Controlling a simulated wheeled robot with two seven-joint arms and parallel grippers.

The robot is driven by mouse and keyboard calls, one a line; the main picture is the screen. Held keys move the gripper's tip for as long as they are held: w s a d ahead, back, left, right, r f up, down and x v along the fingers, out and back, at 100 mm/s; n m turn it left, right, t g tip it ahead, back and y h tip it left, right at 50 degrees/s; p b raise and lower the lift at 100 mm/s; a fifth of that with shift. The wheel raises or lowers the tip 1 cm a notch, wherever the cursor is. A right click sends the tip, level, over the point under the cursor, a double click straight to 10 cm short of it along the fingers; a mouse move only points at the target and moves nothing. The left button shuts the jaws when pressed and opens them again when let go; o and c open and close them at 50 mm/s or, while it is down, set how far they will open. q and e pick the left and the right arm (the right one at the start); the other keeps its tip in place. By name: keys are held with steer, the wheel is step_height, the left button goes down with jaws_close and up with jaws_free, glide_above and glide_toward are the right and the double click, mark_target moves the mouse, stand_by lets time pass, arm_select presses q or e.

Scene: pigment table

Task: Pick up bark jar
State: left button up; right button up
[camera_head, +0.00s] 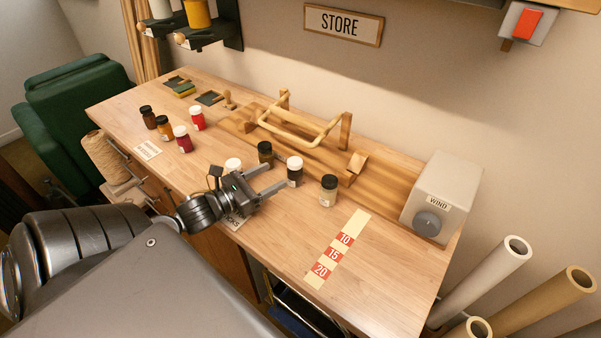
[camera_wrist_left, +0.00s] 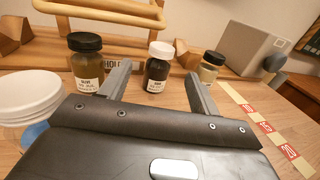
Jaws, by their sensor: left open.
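Which jar is the bark jar I cannot tell, as the labels are too small to read. My left gripper (camera_head: 276,175) is open over the table, with its fingers pointing at a dark jar with a white lid (camera_head: 295,172). In the left wrist view this jar (camera_wrist_left: 157,70) stands upright beyond and between the open fingers, apparently not held. A dark olive-brown jar with a black lid (camera_head: 265,153) stands to its left, also in the left wrist view (camera_wrist_left: 86,67). A paler jar with a dark lid (camera_head: 328,191) stands to its right. My right gripper is not in view.
A wooden rack (camera_head: 300,130) stands behind the jars. Several other jars, including a red one (camera_head: 197,119), stand farther left. A grey WIND box (camera_head: 441,195) is at right. The front right tabletop is clear around a numbered strip (camera_head: 335,252).

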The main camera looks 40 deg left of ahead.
mark_target(300, 161)
arm_select(q)
steer(key=shift+w+r, duration=0.15)
steer(key=shift+r, duration=0.05)
steer(key=p+x, duration=0.1)
steer(key=x, duration=0.4)
steer(key=shift+f+p, duration=0.1)
steer(key=shift+p, duration=0.2)
steer(key=shift+w+d, duration=0.1)
steer(key=shift+w, duration=0.1)
steer(key=p+x, duration=0.2)
steer(key=x, duration=0.2)
steer(key=shift+w+d+p, duration=0.1)
steer(key=shift+w+p, duration=0.1)
steer(key=shift+p, duration=0.1)
steer(key=shift+w, duration=0.15)
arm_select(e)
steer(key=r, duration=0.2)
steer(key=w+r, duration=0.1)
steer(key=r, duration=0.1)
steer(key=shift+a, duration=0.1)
arm_select(q)
steer(key=shift+c, duration=0.4)
steer(key=c, duration=1)
steer(key=shift+c, duration=0.2)
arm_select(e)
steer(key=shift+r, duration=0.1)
